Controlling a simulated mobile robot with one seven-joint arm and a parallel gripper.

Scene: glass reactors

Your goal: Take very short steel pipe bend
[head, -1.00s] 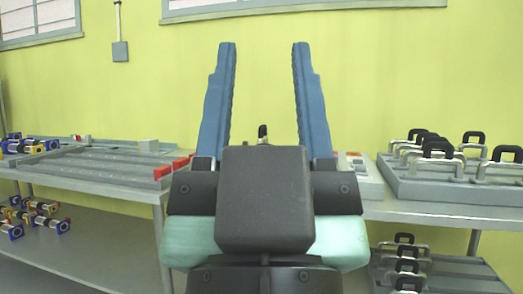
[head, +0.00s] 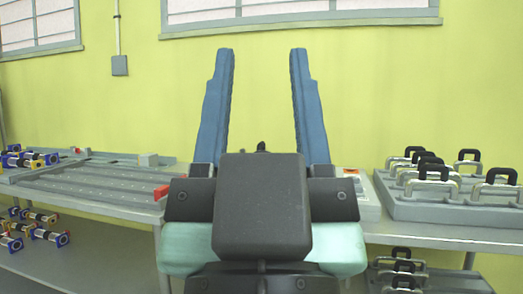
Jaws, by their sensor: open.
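Several steel-coloured bent pieces with black arched, handle-like parts (head: 433,173) stand in a grey tray (head: 410,208) on the right of the bench. More of them (head: 403,266) sit on the lower shelf below. I cannot tell whether any of these is the very short steel pipe bend. My gripper's dark body hides the middle of the bench.
A long metal bench (head: 95,203) runs along the yellow wall. On its left lie a flat grey rack (head: 95,181) with a red end part and several blue-and-yellow-ended cylinders (head: 22,159). More cylinders lie on the shelf below. A small box (head: 355,179) stands right of centre.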

